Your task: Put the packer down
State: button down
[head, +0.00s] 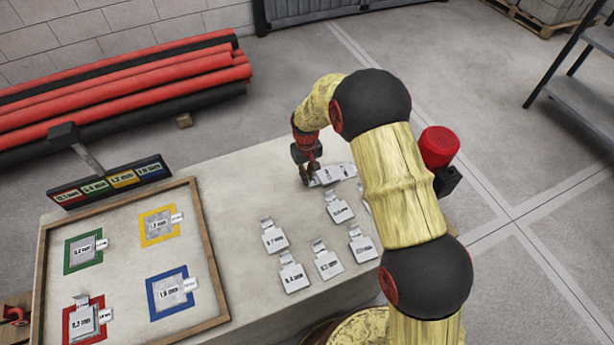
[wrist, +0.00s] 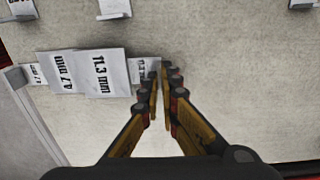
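The packers are flat grey metal plates with white thickness labels and small end tabs. In the wrist view, a packer marked 11.3 mm (wrist: 110,72) lies left of my gripper (wrist: 166,73), its tab reaching the fingertips. The fingers are close together, seemingly shut on that tab. This packer partly overlaps a packer marked 4.7 mm (wrist: 62,73). In the head view, my gripper (head: 308,178) is low at the table's far edge, beside a row of packers (head: 328,175). Whether the 11.3 mm packer touches the table is hard to tell.
Several loose packers (head: 327,262) lie on the table (head: 235,190) nearer me. Some table is bare between the board and packers.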

jog(key=shift+f, duration=0.55)
jog(key=c, duration=2.1)
grip_release()
jog(key=shift+o, duration=0.3)
jog(key=shift+r, duration=0.15)
notch_tip(320, 180, up, 13)
jog(key=p, duration=0.3)
